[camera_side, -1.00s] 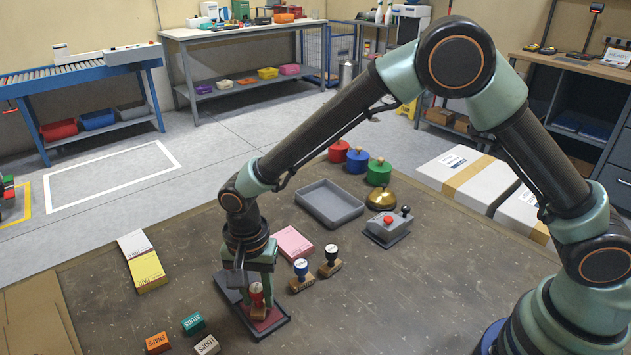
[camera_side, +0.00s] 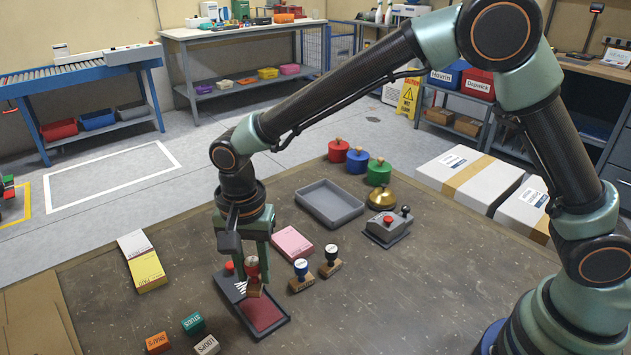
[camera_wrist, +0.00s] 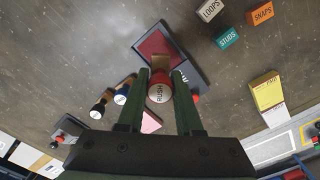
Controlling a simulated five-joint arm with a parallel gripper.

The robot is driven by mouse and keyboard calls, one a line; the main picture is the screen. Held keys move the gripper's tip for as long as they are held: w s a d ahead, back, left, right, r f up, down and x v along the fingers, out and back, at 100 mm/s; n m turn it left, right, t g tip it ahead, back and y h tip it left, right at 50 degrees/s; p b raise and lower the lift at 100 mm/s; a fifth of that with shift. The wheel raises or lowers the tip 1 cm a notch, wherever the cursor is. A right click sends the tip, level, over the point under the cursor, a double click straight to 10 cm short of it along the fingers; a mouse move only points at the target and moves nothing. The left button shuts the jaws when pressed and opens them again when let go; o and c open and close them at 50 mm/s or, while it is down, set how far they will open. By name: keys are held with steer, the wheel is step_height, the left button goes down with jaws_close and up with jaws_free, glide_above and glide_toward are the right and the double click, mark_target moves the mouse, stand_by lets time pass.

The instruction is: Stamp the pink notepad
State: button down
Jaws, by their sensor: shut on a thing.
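The pink notepad (camera_side: 292,243) lies flat on the table, right of my gripper in the side view; part of it shows in the wrist view (camera_wrist: 151,122). My gripper (camera_side: 255,262) is shut on a red-handled stamp with a wooden base (camera_side: 253,290). The stamp's lettered round top (camera_wrist: 159,93) shows between the fingers in the wrist view. The stamp hangs upright just above the open ink pad (camera_side: 265,313), which has a red surface and dark frame. A blue-topped stamp (camera_side: 301,267) and a black-topped stamp (camera_side: 331,254) stand right of my gripper.
A white-and-yellow pad (camera_side: 143,262) lies at the left. Several small labelled blocks, including a green one (camera_side: 193,323), lie at the front. An empty grey tray (camera_side: 330,221), a brass bell (camera_side: 381,199) and a red-button box (camera_side: 388,228) are behind. The right front of the table is clear.

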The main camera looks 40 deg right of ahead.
steer(key=shift+r, duration=0.25)
steer(key=shift+w, duration=0.1)
steer(key=w+d, duration=1.2)
steer(key=d, duration=0.3)
steer(key=shift+s+f, duration=0.2)
steer(key=shift+f, duration=2.65)
steer(key=shift+f, duration=0.55)
step_height(320, 180, up, 7)
